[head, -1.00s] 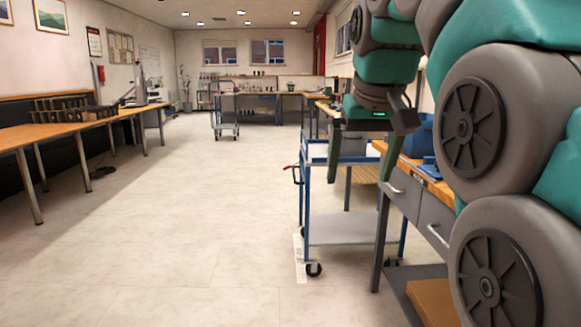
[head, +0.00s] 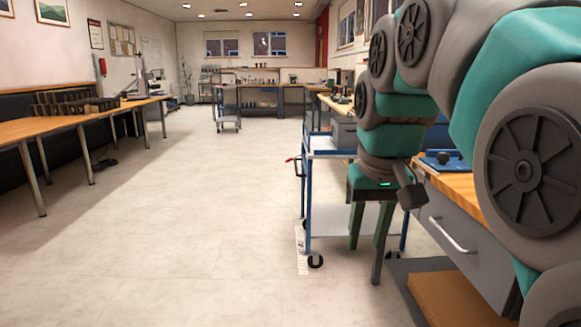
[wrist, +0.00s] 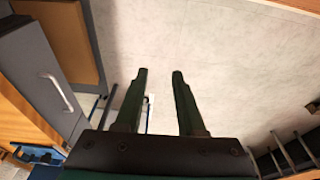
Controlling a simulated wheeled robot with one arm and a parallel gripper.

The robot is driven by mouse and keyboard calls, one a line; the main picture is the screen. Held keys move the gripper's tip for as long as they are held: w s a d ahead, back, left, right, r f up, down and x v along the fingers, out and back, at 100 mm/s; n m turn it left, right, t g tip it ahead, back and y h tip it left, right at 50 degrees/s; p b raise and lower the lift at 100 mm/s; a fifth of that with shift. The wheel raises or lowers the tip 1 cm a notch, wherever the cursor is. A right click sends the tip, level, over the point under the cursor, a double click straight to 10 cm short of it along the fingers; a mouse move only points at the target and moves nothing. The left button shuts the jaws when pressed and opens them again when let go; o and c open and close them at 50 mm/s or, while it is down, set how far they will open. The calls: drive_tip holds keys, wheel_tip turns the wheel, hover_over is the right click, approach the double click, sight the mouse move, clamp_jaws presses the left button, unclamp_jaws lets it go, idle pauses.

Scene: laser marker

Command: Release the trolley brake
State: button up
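The blue-framed trolley (head: 307,215) with pale shelves stands right of centre in the head view, against the workbench side. A small red-tipped dark lever (head: 291,160) sticks out from its left side; I cannot tell whether it is the brake. Black castors (head: 316,261) show at its foot. My gripper (head: 367,243) points down in front of the trolley and hides part of it. In the wrist view my gripper (wrist: 160,73) has its two green fingers apart with nothing held between them.
A workbench with a grey drawer (head: 455,240) stands close on the right; its drawer handle (wrist: 55,90) shows in the wrist view. A long wooden table (head: 60,128) runs along the left. Another trolley (head: 228,122) stands far back. The middle floor is clear.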

drive_tip(key=s+f, duration=0.3)
drive_tip(key=f, duration=0.1)
drive_tip(key=s+f+g, duration=0.1)
drive_tip(key=s+f, duration=0.2)
drive_tip(key=f, duration=0.1)
drive_tip(key=s+f+g, duration=0.1)
drive_tip(key=s+f, duration=0.2)
drive_tip(key=f, duration=0.1)
drive_tip(key=shift+s+f, duration=0.1)
drive_tip(key=shift+f, duration=0.2)
clamp_jaws()
drive_tip(key=s+f+g, duration=0.2)
drive_tip(key=s+f, duration=1.1)
